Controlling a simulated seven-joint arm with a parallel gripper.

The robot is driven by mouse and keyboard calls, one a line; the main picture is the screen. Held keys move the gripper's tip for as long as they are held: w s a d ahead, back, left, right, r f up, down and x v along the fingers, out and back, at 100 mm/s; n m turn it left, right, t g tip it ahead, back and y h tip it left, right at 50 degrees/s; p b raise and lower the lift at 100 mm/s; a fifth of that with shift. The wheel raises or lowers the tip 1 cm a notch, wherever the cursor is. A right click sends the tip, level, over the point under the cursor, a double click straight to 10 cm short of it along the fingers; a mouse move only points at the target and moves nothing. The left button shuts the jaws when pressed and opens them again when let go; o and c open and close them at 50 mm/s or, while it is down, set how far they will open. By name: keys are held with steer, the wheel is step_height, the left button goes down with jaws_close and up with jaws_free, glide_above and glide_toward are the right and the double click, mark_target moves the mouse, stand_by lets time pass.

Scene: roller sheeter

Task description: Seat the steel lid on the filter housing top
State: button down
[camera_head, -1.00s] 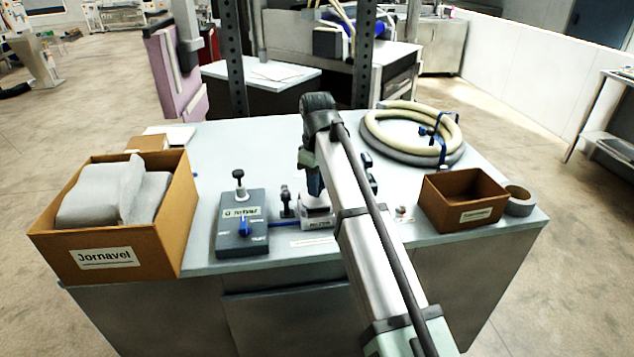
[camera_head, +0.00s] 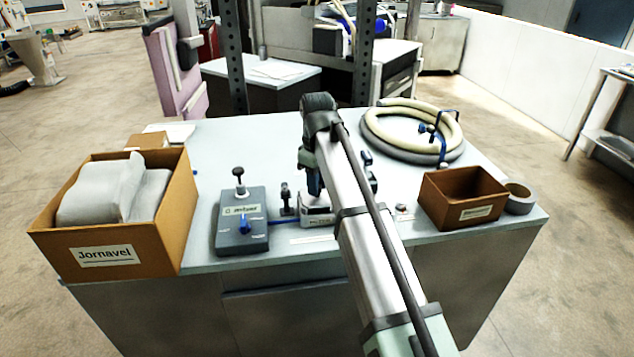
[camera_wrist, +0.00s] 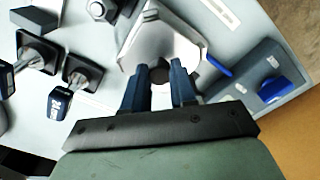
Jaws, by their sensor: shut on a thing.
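My gripper (camera_wrist: 160,78) points down with its two blue fingers shut on the dark round knob of the steel lid (camera_wrist: 158,48). In the wrist view the lid's grey face lies over the pale filter housing (camera_wrist: 192,50), whose edge shows around it. I cannot tell whether the lid touches the housing or is just above it. In the head view the white labelled housing (camera_head: 317,218) stands near the bench front, and my gripper (camera_head: 314,188) is over it. My arm hides the lid and much of the housing there.
A grey control box with a blue knob (camera_head: 241,224) stands left of the housing. Dark clamps (camera_wrist: 83,72) stand close beside it. A Jornavel carton (camera_head: 125,250) is far left; a small brown box (camera_head: 462,200), tape roll (camera_head: 520,199) and coiled hose (camera_head: 412,133) are right.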

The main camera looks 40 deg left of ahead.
steer(key=shift+c, duration=2.2)
jaws_free()
steer(key=shift+r, duration=3.5)
steer(key=shift+s, duration=0.1)
